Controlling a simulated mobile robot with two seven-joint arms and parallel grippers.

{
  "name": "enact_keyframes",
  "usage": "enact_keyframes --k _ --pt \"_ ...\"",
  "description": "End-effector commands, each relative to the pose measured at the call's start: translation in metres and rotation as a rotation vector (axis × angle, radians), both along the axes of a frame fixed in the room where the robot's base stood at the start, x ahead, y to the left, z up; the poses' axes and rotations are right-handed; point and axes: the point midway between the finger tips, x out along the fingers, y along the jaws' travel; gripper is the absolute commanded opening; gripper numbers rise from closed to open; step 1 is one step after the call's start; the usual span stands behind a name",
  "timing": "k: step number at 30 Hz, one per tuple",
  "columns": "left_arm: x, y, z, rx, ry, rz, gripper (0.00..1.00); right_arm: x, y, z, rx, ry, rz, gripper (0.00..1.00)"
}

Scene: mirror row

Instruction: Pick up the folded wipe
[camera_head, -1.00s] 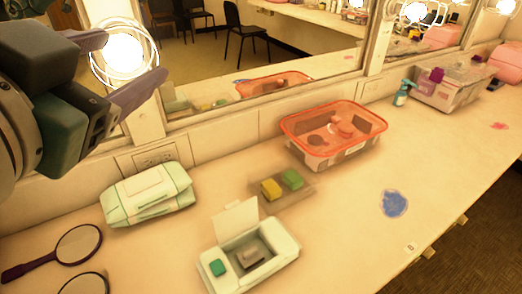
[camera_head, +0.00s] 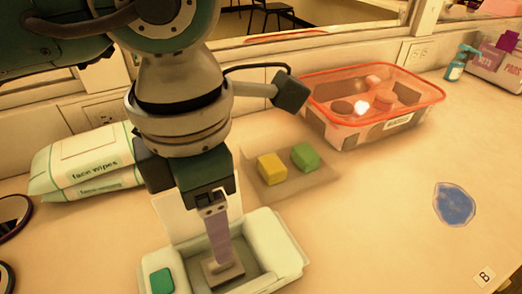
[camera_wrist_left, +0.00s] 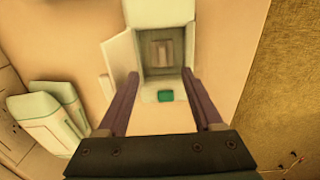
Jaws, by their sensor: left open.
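The folded wipe (camera_head: 222,274) is a small grey-brown piece lying inside an open white-green box (camera_head: 286,245) with a raised lid, near the front of the counter. It also shows in the left wrist view (camera_wrist_left: 161,53), inside the box near the top centre. My left gripper (camera_head: 220,256) points down over the box, in front of part of the wipe in the head view. In the left wrist view the two purple-grey fingers (camera_wrist_left: 160,74) are spread apart with nothing between them. Whether a finger touches the wipe cannot be told. My right gripper is not in view.
A face-wipes pack (camera_head: 85,165) lies left of my arm. A tray (camera_head: 310,182) with a yellow sponge (camera_head: 271,168) and a green sponge (camera_head: 305,156) sits behind the box. An orange-rimmed bin (camera_head: 420,92) stands farther back. The counter's right side is mostly clear.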

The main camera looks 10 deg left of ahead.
Motion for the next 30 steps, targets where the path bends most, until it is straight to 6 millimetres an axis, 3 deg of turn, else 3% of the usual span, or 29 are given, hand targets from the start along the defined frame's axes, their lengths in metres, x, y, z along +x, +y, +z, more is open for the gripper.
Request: enact_keyframes --k 3,11,18,27,30 --pt "-0.002 0.000 -0.020 0.003 0.005 -0.001 0.68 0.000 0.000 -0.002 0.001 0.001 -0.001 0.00" --pt "-0.002 -0.001 -0.047 -0.001 0.004 -0.002 0.68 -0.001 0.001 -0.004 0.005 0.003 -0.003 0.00" --pt "-0.002 -0.002 -0.084 -0.003 0.005 -0.002 0.68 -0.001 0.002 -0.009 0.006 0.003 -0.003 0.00" --pt "-0.002 -0.002 -0.091 -0.005 0.003 -0.003 0.68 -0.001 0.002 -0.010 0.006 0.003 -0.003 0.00" --pt "-0.002 -0.002 -0.091 -0.005 0.003 -0.003 0.58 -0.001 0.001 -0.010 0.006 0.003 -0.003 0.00"
